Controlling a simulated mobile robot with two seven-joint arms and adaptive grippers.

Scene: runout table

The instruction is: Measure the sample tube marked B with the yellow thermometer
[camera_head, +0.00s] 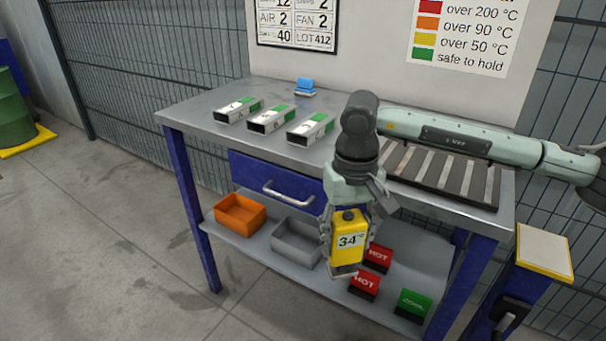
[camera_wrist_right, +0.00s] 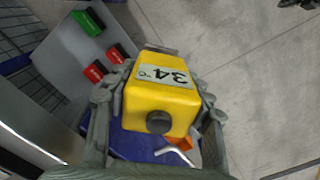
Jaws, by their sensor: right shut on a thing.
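The yellow thermometer (camera_head: 348,238) reads 34 and is held upright in front of the table, below the tabletop's front edge. My right gripper (camera_head: 345,258) is shut on it, with fingers on both sides; the right wrist view also shows the thermometer (camera_wrist_right: 158,98) between the fingers. Three sample tubes, square metal profiles with white and green labels, lie in a row on the tabletop: left (camera_head: 238,110), middle (camera_head: 270,119) and right (camera_head: 311,129). Their letters are too small to read surely. The thermometer is apart from all three. My left gripper is not in view.
The steel table (camera_head: 190,106) carries a blue block (camera_head: 305,87) and a slatted section (camera_head: 440,176). Its lower shelf holds an orange bin (camera_head: 240,215), a grey bin (camera_head: 297,243), red HOT blocks (camera_head: 365,284) and a green block (camera_head: 412,304). A temperature colour chart (camera_head: 468,38) hangs behind.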

